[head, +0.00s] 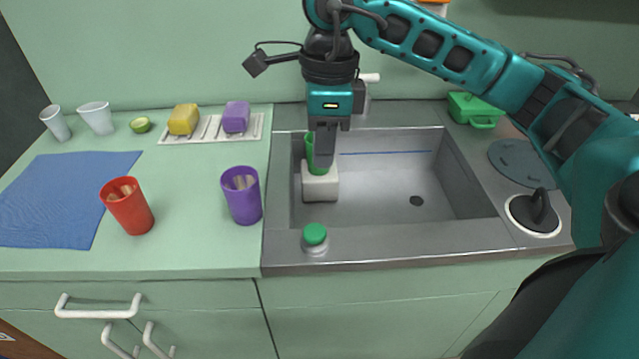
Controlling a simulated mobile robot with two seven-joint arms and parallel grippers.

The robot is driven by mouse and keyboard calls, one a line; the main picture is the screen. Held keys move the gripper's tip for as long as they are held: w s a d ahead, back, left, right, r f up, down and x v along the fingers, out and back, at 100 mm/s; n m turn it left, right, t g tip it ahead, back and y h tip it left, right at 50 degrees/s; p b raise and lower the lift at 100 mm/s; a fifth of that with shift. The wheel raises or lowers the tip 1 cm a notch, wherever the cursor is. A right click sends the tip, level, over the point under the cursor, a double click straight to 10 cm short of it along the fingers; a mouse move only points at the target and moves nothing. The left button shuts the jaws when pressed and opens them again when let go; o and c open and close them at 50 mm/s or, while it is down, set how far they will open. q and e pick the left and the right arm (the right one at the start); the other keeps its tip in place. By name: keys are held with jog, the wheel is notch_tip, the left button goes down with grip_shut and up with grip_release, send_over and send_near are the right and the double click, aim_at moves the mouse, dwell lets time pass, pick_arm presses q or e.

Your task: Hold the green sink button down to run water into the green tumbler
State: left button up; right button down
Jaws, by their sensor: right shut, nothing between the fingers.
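The green sink button (315,235) sits on the front rim of the sink, left of its middle, and nothing touches it. The green tumbler (310,148) stands on a white block (320,188) inside the sink basin at the left. My right gripper (322,165) points down in front of the tumbler and hides much of it. Its fingers are shut and empty; I cannot tell whether they touch the tumbler. The faucet (369,78) is mostly hidden behind my right arm. My left gripper does not show.
A red tumbler (130,209) and a purple tumbler (241,198) stand on the counter left of the sink (440,200). Yellow (184,119) and purple (236,117) sponges lie on a white rack.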

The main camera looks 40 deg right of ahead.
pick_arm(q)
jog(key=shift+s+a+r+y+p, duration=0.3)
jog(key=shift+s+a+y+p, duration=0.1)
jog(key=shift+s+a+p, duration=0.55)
pick_arm(e)
jog(key=shift+r, duration=0.4)
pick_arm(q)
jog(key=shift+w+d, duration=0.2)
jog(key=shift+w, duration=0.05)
pick_arm(e)
jog(key=shift+f, duration=0.1)
send_near(319, 227)
notch_tip(319, 227, down, 7)
jog(key=shift+a+r, duration=0.15)
jog(key=shift+r, duration=0.05)
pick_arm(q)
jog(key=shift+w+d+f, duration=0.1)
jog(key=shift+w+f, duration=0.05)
pick_arm(e)
jog(key=shift+f, duration=0.15)
pick_arm(q)
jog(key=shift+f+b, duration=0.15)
jog(key=shift+b, duration=0.15)
